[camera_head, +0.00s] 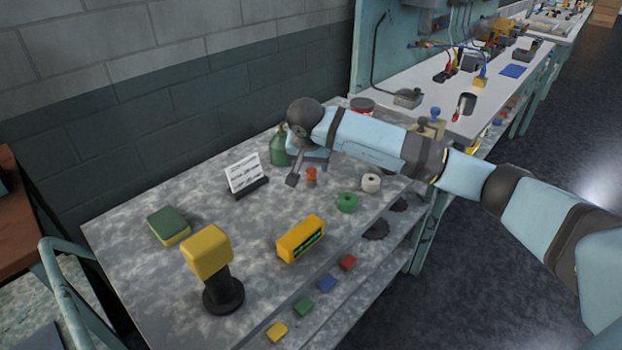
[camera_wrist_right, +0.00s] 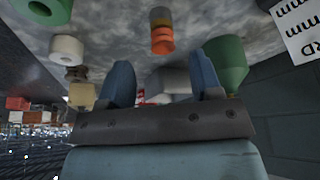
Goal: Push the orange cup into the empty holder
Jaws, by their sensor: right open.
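A small orange cup (camera_head: 311,172) stands on the speckled bench near my right gripper. I cannot tell whether that lower part is a holder. No clearly empty holder can be made out. My right gripper (camera_head: 307,172) is open, with its two fingers (camera_wrist_right: 163,83) spread and nothing between them. The cup lies ahead of the fingertips, apart from them. My left gripper is not in view.
A green roll (camera_head: 346,202) and white roll (camera_head: 371,183) lie to the right. A yellow box (camera_head: 301,239), yellow-headed stand (camera_head: 208,250) and sponge (camera_head: 168,225) are nearer.

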